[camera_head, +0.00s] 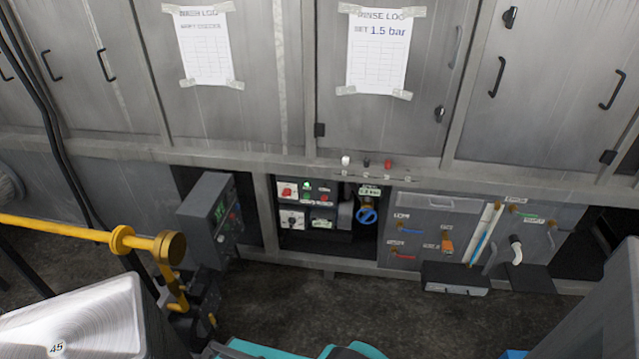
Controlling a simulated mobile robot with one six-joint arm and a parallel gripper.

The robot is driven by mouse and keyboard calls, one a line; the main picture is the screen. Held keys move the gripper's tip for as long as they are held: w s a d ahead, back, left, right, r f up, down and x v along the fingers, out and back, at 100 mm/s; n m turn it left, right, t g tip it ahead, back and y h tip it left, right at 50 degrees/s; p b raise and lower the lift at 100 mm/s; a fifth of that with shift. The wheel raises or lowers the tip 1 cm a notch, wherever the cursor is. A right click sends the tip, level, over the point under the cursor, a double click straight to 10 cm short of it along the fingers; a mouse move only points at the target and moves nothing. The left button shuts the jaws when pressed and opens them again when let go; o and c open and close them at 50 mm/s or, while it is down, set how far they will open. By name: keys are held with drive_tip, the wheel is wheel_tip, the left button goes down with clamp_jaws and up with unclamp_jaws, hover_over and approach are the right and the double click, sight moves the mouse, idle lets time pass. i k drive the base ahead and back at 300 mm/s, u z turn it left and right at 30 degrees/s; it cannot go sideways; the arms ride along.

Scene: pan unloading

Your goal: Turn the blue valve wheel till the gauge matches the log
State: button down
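The blue valve wheel (367,216) is small and round. It sits in an open recess low in the grey cabinet wall, right of the panel's switches. Just above it is a small lit display (369,191), which seems to be the gauge; it ends in "bar", but its number is too small to read surely. The rinse log (378,52), a taped white sheet on the door above, reads "SET 1.5 bar". A wash log (205,47) hangs to its left. My gripper is not in view, and nothing touches the wheel.
A grey control box (208,220) stands left of the recess, and a yellow rail (75,230) juts in from the left. Labelled valves (447,240) fill the panel on the right. A metal block marked 45 (85,325) is at lower left. Dark floor (300,305) lies open before the recess.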

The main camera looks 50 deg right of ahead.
sight(369, 213)
drive_tip(key=z, duration=4.65)
drive_tip(key=i, duration=0.1)
drive_tip(key=u, duration=3.55)
